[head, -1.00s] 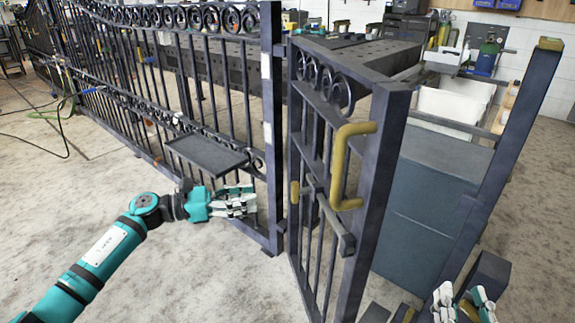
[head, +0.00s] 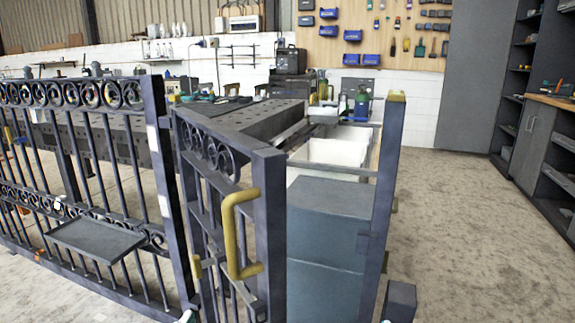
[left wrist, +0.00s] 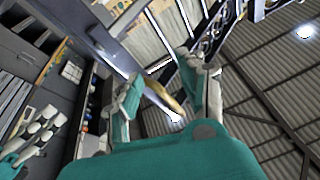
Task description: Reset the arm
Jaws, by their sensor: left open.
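The narrow gate (head: 225,160) of dark metal stands ajar in the head view, with a yellow pull handle (head: 232,235) on its edge post. In the left wrist view my left gripper (left wrist: 166,82) is open, with a yellow curved bar (left wrist: 166,98) seen between and beyond its fingers; I cannot tell whether they touch. In the head view only a sliver of a hand shows at the bottom edge. My right gripper (left wrist: 42,128) appears at the left of the wrist view, its pale fingers spread and empty.
A scrollwork fence (head: 75,150) with a small tray (head: 97,238) stands at left. A dark post (head: 388,200) and a blue-grey cabinet (head: 325,225) stand right of the gate. The floor (head: 480,240) at right is clear.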

